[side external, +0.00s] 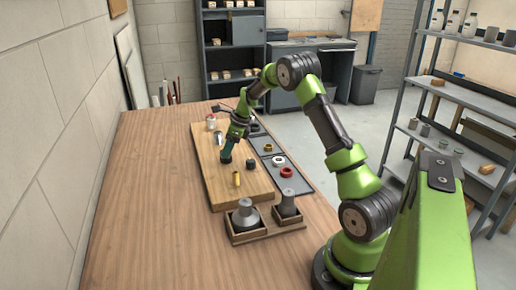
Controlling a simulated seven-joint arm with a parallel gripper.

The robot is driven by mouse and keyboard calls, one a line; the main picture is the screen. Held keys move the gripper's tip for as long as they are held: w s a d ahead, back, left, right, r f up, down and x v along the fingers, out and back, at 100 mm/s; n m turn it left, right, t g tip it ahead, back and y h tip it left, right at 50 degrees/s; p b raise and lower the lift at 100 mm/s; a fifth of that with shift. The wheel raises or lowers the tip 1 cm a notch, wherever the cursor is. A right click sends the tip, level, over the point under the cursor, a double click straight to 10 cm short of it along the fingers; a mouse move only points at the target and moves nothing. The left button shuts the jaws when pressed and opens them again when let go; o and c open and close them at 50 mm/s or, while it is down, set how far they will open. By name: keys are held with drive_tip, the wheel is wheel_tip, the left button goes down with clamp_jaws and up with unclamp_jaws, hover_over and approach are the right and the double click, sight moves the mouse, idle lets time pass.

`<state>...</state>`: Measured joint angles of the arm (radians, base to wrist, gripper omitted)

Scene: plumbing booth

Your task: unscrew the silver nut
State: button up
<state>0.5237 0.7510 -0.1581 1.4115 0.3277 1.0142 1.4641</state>
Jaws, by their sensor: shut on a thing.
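My gripper (226,159) points down at the wooden board (215,183) on the bench, in the middle of the side view. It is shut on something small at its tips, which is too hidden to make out. A silver piece (218,138) stands on the board just behind my gripper. I cannot tell whether it is or carries the silver nut. A brass fitting (236,180) stands on the board in front of my gripper, apart from it. A small dark piece (250,163) lies to the right.
A grey tray (297,184) at right holds a brass ring (268,147), a white ring (278,161) and a red ring (286,173). A wooden holder (262,234) with grey conical pieces stands in front. A white-and-red piece (211,122) stands behind. The left bench is clear.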

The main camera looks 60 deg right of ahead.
drive_tip(key=n, duration=0.2)
drive_tip(key=n+g+y, duration=0.1)
drive_tip(key=n, duration=0.1)
drive_tip(key=n+y, duration=0.1)
drive_tip(key=n, duration=0.1)
drive_tip(key=shift+w+d, duration=0.15)
drive_tip(key=shift+d, duration=0.15)
drive_tip(key=n+g, duration=0.1)
drive_tip(key=n, duration=0.1)
drive_tip(key=n+g, duration=0.1)
drive_tip(key=n, duration=0.1)
drive_tip(key=shift+w+r+n+y, duration=0.2)
drive_tip(key=shift+n+y, duration=0.1)
drive_tip(key=shift+n, duration=0.1)
drive_tip(key=o, duration=1.1)
drive_tip(key=shift+o, duration=0.5)
drive_tip(key=o, duration=0.5)
drive_tip(key=shift+o, duration=0.2)
